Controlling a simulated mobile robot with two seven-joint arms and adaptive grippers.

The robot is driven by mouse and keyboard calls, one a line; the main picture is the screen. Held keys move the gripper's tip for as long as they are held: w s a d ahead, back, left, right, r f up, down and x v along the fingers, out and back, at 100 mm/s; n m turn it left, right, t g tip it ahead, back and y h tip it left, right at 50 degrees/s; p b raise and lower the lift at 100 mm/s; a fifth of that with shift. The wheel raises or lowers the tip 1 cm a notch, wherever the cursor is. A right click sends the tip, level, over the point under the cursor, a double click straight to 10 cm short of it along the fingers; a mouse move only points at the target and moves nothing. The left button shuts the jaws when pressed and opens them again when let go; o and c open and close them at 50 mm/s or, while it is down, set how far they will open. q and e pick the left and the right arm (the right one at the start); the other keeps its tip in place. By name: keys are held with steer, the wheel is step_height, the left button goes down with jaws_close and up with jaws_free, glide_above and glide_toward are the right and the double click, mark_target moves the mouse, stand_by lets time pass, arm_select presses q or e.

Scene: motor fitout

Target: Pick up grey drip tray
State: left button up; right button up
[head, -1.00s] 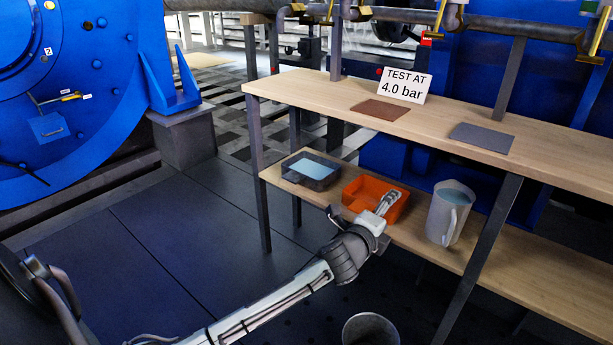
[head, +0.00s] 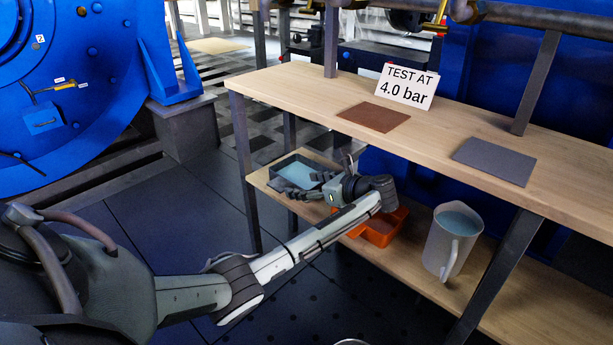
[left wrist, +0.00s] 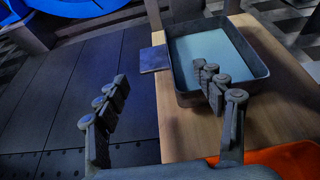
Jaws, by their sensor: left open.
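The grey drip tray (head: 277,180) sits on the lower shelf near its left end, with light blue liquid inside. In the left wrist view the tray (left wrist: 190,98) shows its tab handle (left wrist: 155,60) sticking out to the left. My left gripper (head: 325,178) is open and empty, just beside the tray and partly covering its right side in the head view. In the left wrist view the right finger overlaps the tray's near edge and the left finger is over the dark floor. The tab lies beyond and between the fingers. My right gripper is not in view.
An orange tray (head: 380,236) sits under my left wrist on the lower shelf (head: 425,275). A grey jug (head: 452,240) with bluish liquid stands to its right. The upper shelf (head: 425,133) above bears a brown mat (head: 374,116), a grey mat (head: 495,160) and a sign (head: 407,86).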

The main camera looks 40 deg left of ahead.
mark_target(281, 184)
arm_select(q)
steer(key=b+x, duration=0.1)
steer(key=x, duration=0.1)
steer(key=b+x, duration=0.1)
steer(key=x, duration=0.1)
steer(key=s+x, duration=0.1)
steer(key=x, duration=0.1)
steer(key=shift+a+f+b, duration=0.3)
steer(key=shift+f+b, duration=0.1)
steer(key=shift+a, duration=0.25)
steer(key=shift+c, duration=0.3)
jaws_close()
steer(key=shift+r, duration=0.1)
